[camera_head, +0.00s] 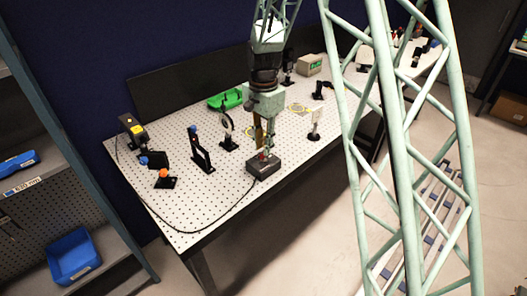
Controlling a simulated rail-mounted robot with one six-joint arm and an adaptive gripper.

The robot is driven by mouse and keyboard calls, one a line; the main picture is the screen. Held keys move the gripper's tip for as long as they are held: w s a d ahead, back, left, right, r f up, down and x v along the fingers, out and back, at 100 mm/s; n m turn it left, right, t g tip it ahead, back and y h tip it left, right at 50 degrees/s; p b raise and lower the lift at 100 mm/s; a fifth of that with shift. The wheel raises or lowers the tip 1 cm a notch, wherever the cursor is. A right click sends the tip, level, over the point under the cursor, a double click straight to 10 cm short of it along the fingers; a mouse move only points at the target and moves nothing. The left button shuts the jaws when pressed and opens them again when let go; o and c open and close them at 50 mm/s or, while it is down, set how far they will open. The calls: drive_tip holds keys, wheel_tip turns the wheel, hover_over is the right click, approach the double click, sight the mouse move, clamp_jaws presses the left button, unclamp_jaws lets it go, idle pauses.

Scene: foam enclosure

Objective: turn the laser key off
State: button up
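A dark grey box (264,168) with a cable sits near the front edge of the perforated table. A small red part shows on its top at the gripper's tip, but a key itself is too small to make out. My gripper (265,148) points down right above the box, at or very near its top. I cannot tell whether its fingers are open or shut, or whether they touch the box. A black device with a yellow label (136,130) stands at the table's left end.
Optical mounts, including a tall black one (200,150) and a ring-shaped one (228,133), stand left of my gripper. A green tray (226,99) lies behind it. A white plate on a post (315,122) stands to the right. The black cable (205,230) runs along the table's front left.

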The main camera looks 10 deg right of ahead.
drive_tip(key=shift+f, duration=1.25)
clamp_jaws()
